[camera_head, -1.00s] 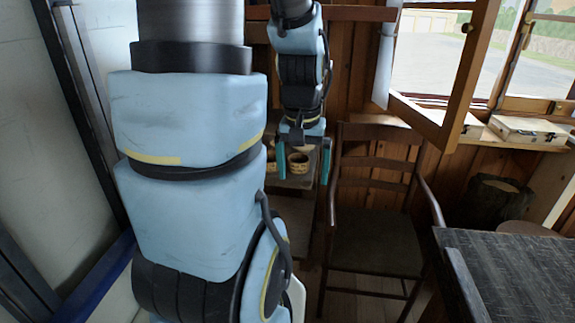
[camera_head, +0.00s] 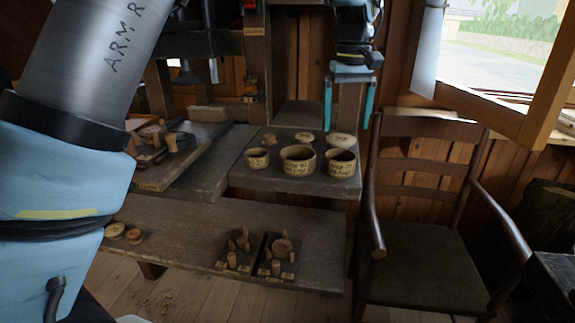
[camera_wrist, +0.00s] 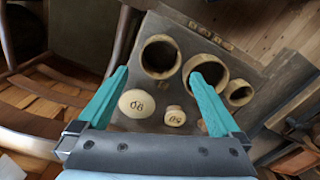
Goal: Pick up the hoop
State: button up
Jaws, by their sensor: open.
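Three pale wooden ring-like pieces with dark lettering stand in a row on a dark shelf: a right one (camera_head: 341,171), a wide middle one (camera_head: 297,169) and a small left one (camera_head: 257,164). I cannot tell for sure which is the hoop. The wrist view shows the right one (camera_wrist: 161,77) and the other two from above, all open-topped. My gripper (camera_head: 347,127) is open and empty, above the back right of the shelf. In the wrist view my gripper (camera_wrist: 159,75) has its teal fingers spread over the right ring's area, apparently clear of it.
Lettered rounded pieces (camera_head: 340,138) (camera_head: 305,136) stand behind the rings. A wooden armchair (camera_head: 420,245) stands close right of the shelf (camera_head: 235,180). A lower bench (camera_head: 200,225) holds small turned parts on dark trays. An open window frame (camera_head: 545,100) juts in at right.

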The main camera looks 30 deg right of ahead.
send_near(341, 160)
jog(key=shift+s+a+f+p, duration=0.4)
jog(key=shift+s+a+f, duration=0.6)
jog(key=shift+s+a, duration=0.25)
jog(key=shift+s+f+p, duration=0.2)
jog(key=shift+f+p, duration=0.7)
jog(key=shift+f, duration=2.1)
jog(key=shift+c, duration=0.2)
jog(key=c, duration=0.9)
